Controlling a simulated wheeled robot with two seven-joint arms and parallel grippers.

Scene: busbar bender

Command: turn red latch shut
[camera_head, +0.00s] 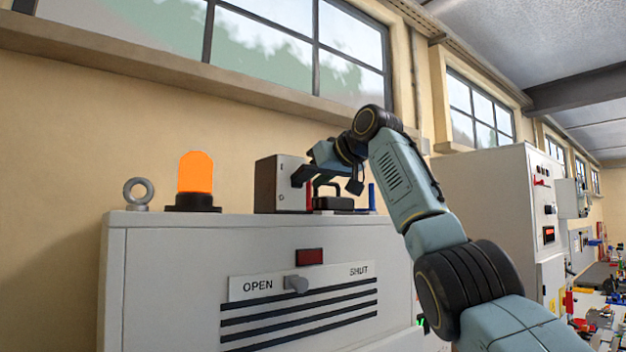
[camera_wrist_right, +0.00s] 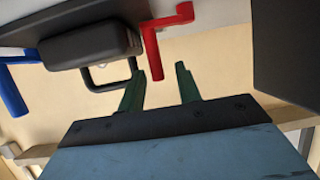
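The red latch (camera_head: 309,196) stands on top of the grey cabinet, just right of a small box. In the right wrist view the red latch (camera_wrist_right: 152,50) is an L-shaped bar, its long arm ending close by the left finger. My right gripper (camera_head: 326,183) is above the cabinet top by the latch. In the wrist view the right gripper (camera_wrist_right: 161,68) has its fingers apart with nothing clearly held; I cannot tell whether the latch end is between them. My left gripper is not in view.
A black case with a handle (camera_head: 333,203) and a blue latch (camera_head: 372,197) stand right of the red latch. The small box (camera_head: 284,184), an orange beacon (camera_head: 195,174) and a ring bolt (camera_head: 138,193) are left. The cabinet front (camera_head: 170,290) has an OPEN/SHUT plate and knob (camera_head: 297,284).

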